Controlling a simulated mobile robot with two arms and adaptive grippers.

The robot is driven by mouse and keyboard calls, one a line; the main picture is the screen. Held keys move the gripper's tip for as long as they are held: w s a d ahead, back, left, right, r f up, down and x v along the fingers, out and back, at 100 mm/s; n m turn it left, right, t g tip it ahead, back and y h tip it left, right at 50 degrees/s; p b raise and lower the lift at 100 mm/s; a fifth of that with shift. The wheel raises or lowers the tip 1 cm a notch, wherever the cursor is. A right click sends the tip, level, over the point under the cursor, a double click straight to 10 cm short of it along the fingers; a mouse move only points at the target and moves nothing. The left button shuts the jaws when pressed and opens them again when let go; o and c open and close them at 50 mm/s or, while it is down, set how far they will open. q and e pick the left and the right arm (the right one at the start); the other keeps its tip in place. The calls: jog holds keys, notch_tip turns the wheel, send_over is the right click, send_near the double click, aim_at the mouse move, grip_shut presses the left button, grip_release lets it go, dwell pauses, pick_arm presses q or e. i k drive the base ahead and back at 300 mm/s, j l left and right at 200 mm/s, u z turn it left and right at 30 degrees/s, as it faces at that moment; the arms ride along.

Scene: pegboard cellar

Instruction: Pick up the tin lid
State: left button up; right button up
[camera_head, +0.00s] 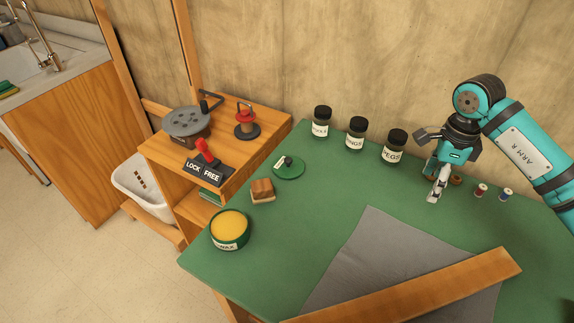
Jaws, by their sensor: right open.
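The tin lid (291,172) is a flat green disc with a small dark knob and a pale label. It lies on the green tabletop near its left back side. The open green tin (230,230), full of yellow wax, stands in front and to the left of the lid. My right gripper (435,198) is open, pointing down over the back right of the table, well to the right of the lid. It is close to some small brown items, which it partly hides. My left gripper is out of view.
A wooden block (262,191) sits between tin and lid. Three labelled jars (356,134) stand along the back. Small spools (480,190) lie right of my gripper. A grey cloth (375,250) and wooden plank (415,288) cover the front. A wooden stand (265,133) adjoins left.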

aim_at(288, 167)
jog(key=i+j, duration=0.1)
jog(key=j, duration=0.8)
jog(key=i+j, duration=0.15)
jog(key=j, duration=0.25)
jog(key=i+j, duration=0.1)
jog(key=j, duration=0.35)
jog(key=u, duration=0.05)
